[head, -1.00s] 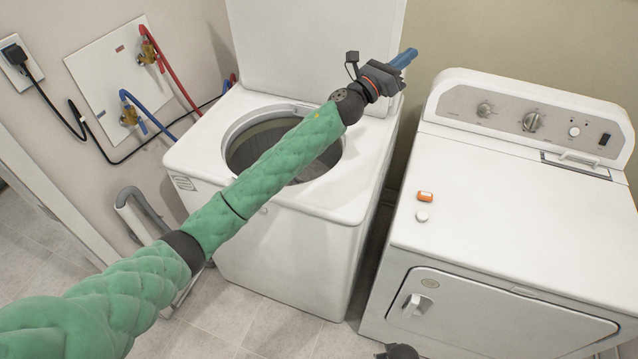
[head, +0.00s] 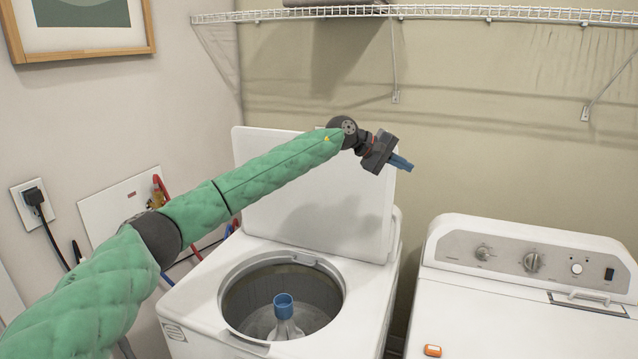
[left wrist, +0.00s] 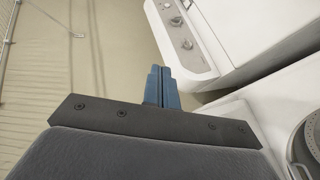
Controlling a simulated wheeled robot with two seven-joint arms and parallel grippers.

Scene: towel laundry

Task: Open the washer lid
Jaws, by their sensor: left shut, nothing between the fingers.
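The white washer (head: 190,300) stands in the middle of the head view. Its lid (head: 290,205) stands upright, open, at the back of the machine. The round drum opening shows the drum and a blue-capped agitator (head: 284,306). My left gripper (head: 401,163) is shut and empty. In the head view it appears near the upper right corner of the lid; I cannot tell if it touches the lid. In the left wrist view its blue fingers (left wrist: 162,88) are pressed together with nothing between them. My right gripper is not in view.
A white dryer (head: 500,320) with a knobbed panel stands to the right, with an orange item (head: 432,350) on top. A wire shelf (head: 450,12) runs along the back wall. Hoses and a power plug (head: 33,196) are on the left wall.

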